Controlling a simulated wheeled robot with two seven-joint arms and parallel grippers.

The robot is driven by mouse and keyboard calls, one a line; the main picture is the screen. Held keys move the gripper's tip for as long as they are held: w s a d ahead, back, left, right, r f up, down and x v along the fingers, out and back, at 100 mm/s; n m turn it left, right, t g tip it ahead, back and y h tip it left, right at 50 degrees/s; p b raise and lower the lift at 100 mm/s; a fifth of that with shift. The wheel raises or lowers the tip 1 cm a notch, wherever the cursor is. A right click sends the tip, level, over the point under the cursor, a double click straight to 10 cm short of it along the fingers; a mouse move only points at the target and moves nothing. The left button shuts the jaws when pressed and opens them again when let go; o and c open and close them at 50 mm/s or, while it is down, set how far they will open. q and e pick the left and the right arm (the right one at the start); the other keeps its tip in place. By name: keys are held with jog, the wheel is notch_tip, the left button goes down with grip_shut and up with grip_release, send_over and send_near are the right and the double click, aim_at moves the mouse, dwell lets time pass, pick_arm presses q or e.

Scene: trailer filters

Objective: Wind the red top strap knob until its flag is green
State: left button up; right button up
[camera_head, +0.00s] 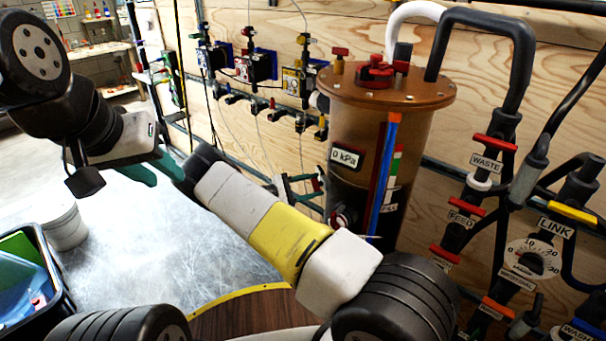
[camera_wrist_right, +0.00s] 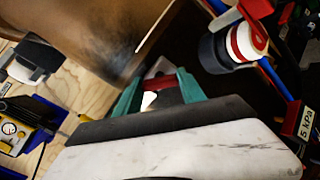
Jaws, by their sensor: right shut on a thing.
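My right gripper (camera_wrist_right: 160,92) has its teal fingers on either side of a small red knob (camera_wrist_right: 160,68), beside the lower side of the brown tank, in the right wrist view. It is shut on this knob. In the head view these teal fingertips (camera_head: 302,188) show at the tank's left side, with red between them; my own arm hides the rest. A small white patch shows beside the knob in the wrist view; I cannot make out a flag's colour. My left gripper (camera_head: 155,170) is open and empty at the left, with teal fingers spread, far from the tank.
The brown tank (camera_head: 350,115) carries a red lid knob (camera_head: 375,70) and a 0 kPa label (camera_head: 346,158). Labelled valves and black pipes crowd the right. Small gauges and valves (camera_head: 295,80) line the plywood wall. A black bin (camera_head: 30,250) and white bucket (camera_head: 67,228) stand at left.

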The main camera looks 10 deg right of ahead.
jog(key=shift+n, duration=1)
jog(key=o, duration=1.4)
jog(key=shift+c, duration=0.2)
jog(key=s+a, duration=0.1)
jog(key=a, duration=0.6)
jog(key=shift+a, duration=0.4)
